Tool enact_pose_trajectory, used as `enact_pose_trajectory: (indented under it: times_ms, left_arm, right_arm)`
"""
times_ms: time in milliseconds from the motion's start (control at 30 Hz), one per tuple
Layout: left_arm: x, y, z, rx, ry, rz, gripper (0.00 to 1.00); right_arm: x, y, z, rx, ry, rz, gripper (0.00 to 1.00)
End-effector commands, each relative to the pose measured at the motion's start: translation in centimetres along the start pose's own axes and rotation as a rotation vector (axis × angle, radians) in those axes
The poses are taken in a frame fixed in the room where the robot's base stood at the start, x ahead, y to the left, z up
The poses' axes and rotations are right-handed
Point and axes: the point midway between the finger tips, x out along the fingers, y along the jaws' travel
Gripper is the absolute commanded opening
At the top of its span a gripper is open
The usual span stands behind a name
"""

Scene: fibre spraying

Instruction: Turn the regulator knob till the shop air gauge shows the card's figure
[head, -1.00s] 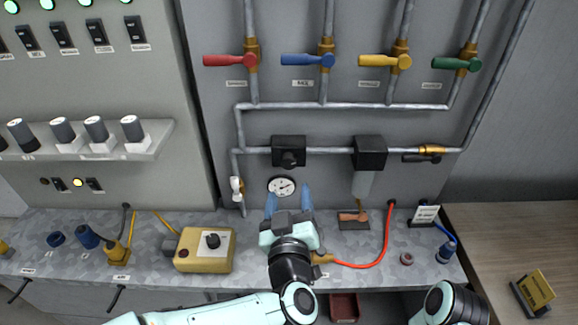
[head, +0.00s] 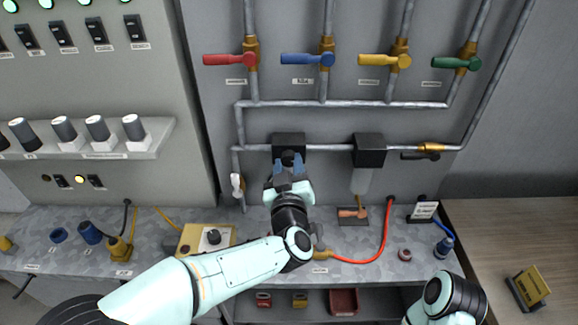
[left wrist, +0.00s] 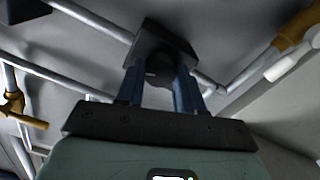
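The black regulator (head: 289,140) sits on the lower pipe of the back panel, its dark round knob (left wrist: 160,70) facing out. My left gripper (head: 288,163) is at the knob. In the left wrist view its two blue fingers (left wrist: 160,88) stand on either side of the knob, close against it, and appear shut on it. The shop air gauge below the regulator is hidden behind my left gripper in the head view. A white card (head: 424,210) stands at the bench's right end; its figure is too small to read. My right gripper is out of view.
A black filter block (head: 369,150) with a clear bowl is right of the regulator. A white-handled valve (head: 237,185) is close on the left. Red, blue, yellow and green valve handles line the pipes above. A red hose (head: 380,250) crosses the bench (head: 340,265).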

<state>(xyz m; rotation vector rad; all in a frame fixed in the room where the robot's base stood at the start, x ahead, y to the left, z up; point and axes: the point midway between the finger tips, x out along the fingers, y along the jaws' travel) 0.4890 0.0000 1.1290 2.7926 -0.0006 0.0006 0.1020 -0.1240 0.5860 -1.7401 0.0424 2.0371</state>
Motion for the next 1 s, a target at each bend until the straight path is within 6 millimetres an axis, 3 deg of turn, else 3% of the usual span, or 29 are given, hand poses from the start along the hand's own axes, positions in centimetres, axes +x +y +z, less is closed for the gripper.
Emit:
enact_pose_trajectory:
  times_ms: [433,1000]
  left_arm:
    - [-0.1,-0.1,0.1,-0.065,0.0,0.0,0.07]
    - [-0.1,0.0,0.3,-0.459,-0.002,-0.001,0.07]
  right_arm:
    - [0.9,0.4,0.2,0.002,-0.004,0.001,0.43]
    - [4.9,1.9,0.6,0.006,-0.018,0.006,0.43]
